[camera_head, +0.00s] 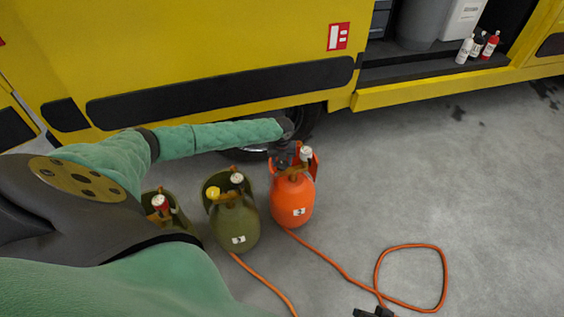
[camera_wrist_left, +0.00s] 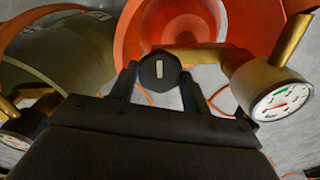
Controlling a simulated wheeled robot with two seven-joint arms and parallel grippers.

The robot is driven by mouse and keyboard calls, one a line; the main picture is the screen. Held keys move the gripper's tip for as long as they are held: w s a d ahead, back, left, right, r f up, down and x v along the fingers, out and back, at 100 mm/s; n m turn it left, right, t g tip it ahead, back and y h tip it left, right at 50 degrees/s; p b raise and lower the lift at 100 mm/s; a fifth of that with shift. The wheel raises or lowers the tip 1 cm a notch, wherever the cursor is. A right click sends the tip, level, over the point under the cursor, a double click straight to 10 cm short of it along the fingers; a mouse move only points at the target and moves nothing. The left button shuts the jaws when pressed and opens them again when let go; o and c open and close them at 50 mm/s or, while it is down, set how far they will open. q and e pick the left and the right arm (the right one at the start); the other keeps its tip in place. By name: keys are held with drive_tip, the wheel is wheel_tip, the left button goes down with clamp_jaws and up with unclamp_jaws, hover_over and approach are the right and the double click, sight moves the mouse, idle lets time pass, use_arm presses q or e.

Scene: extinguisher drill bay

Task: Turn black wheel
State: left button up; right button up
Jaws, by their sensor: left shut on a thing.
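The black wheel (camera_wrist_left: 160,70) sits between the two fingers of my left gripper (camera_wrist_left: 159,82) in the left wrist view, with a pale mark on its face. It is on the brass valve (camera_wrist_left: 242,72) of the orange cylinder (camera_head: 292,203). My left gripper (camera_head: 283,158) is shut on the wheel at the top of that cylinder in the head view. There the gripper largely hides the wheel. A dial gauge (camera_wrist_left: 283,102) on the valve shows to the right of the gripper.
Two green cylinders (camera_head: 237,222) (camera_head: 177,222) stand left of the orange one, with yellow and red wheels. Orange hoses (camera_head: 335,267) lie on the floor. A yellow vehicle (camera_head: 220,55) stands close behind. Free floor lies to the right.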

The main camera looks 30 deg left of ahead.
sight(282, 163)
use_arm(q)
drive_tip(key=o, duration=0.6)
drive_tip(key=shift+c, duration=0.2)
drive_tip(key=shift+o, duration=0.7)
use_arm(e)
drive_tip(key=shift+w+d+r, duration=0.1)
drive_tip(key=shift+w, duration=0.05)
use_arm(q)
wheel_tip(282, 163, up, 7)
drive_tip(key=shift+r+b, duration=0.1)
drive_tip(key=shift+b, duration=0.25)
drive_tip(key=shift+r, duration=0.3)
use_arm(e)
drive_tip(key=shift+a+f, duration=0.55)
drive_tip(key=shift+f, duration=0.1)
drive_tip(key=shift+w+r, duration=0.1)
drive_tip(key=shift+w, duration=0.05)
